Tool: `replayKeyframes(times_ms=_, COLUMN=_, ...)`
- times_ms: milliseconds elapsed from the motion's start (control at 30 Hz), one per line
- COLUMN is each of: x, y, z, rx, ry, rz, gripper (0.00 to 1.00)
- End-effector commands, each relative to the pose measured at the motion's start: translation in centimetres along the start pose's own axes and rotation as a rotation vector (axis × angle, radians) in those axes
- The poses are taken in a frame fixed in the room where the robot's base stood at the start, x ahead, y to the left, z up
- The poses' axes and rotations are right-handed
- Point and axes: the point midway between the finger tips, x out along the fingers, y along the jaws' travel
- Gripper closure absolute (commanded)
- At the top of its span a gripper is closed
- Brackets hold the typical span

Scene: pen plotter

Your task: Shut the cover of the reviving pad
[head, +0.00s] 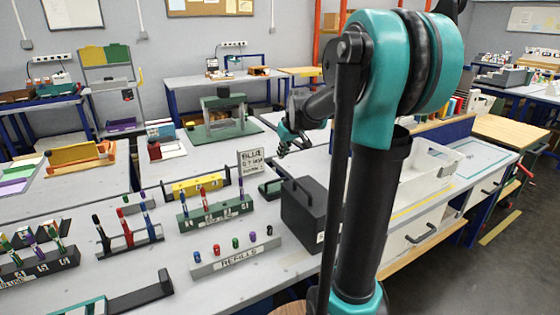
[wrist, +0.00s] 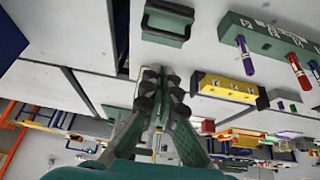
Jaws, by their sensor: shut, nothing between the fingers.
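A small dark green case (wrist: 166,24), which looks like the reviving pad, sits on the grey bench at the top of the wrist view. In the head view it shows as a dark green shape (head: 268,189), partly hidden behind a black box. I cannot tell from these frames how far its cover is open. My gripper (wrist: 161,84) is shut and empty, apart from the case. In the head view my gripper (head: 283,149) hangs above the bench, beyond and slightly right of the case.
The black handled box (head: 305,212) stands close beside the case. A yellow rack (head: 197,186), a green pen rack (head: 214,213) and a refills block (head: 236,256) stand to the left. A small sign (head: 251,161) stands just behind. Bare bench lies around the case in the wrist view.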

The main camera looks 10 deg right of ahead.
Motion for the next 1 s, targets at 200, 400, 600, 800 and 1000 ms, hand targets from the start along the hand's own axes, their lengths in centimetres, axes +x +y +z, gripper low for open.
replayKeyframes(times_ms=200, x=-1.3, y=-0.6, z=-1.7, rx=-0.001, ry=-0.018, rz=-0.001, gripper=1.00)
replayKeyframes(times_ms=400, x=0.0, y=-0.6, z=-1.6, rx=0.000, ry=-0.019, rz=0.000, gripper=1.00)
replayKeyframes(times_ms=600, x=3.6, y=-0.6, z=-1.6, rx=-0.001, ry=-0.019, rz=0.000, gripper=1.00)
replayKeyframes(times_ms=800, x=7.4, y=-0.6, z=-1.5, rx=-0.001, ry=-0.019, rz=-0.001, gripper=1.00)
replayKeyframes(times_ms=1000, x=10.1, y=-0.6, z=-0.1, rx=0.000, ry=-0.019, rz=0.000, gripper=1.00)
